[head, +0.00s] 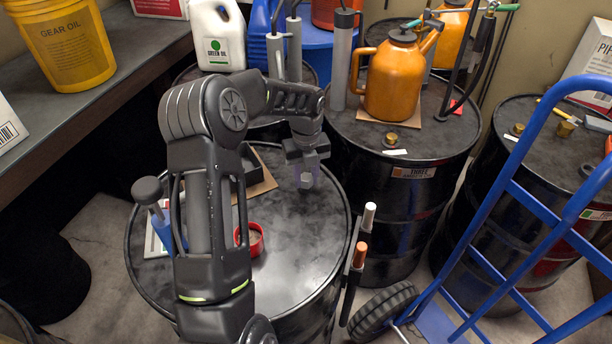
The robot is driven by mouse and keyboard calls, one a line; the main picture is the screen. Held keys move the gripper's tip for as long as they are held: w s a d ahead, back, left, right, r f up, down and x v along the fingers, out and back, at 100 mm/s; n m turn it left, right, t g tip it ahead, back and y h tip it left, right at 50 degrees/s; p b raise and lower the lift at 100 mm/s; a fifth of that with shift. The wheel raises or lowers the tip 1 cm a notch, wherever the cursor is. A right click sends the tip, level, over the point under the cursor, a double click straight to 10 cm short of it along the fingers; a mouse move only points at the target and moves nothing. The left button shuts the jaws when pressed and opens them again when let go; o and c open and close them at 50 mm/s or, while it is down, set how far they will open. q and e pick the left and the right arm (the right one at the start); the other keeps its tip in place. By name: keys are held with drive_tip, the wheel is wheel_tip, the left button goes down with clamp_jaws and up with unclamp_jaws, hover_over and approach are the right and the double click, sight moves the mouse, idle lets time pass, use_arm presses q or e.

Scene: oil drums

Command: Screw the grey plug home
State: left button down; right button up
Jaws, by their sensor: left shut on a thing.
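The black near drum (300,255) stands in front of me with its round lid facing up. My left gripper (308,172) points down over the right back part of this lid. It is shut on a small grey plug (306,181), which shows at the fingertips close to the lid. The fingers partly cover the plug and hide any opening under it. I cannot tell whether its thread is engaged or how deep it sits. My right gripper is not in view.
A red dish (257,246), a black-knobbed tool (148,190) and a cardboard tray (262,186) are on the near lid. A second drum (450,150) with an orange oil can (392,85) stands behind right. A blue hand truck (500,200) stands at right.

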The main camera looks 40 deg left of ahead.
use_arm(q)
drive_tip(key=shift+r+m+p, duration=0.1)
drive_tip(key=shift+m+p, duration=0.5)
drive_tip(key=shift+m, duration=2.5)
drive_tip(key=c, duration=1)
unclamp_jaws()
drive_tip(key=shift+o, duration=0.2)
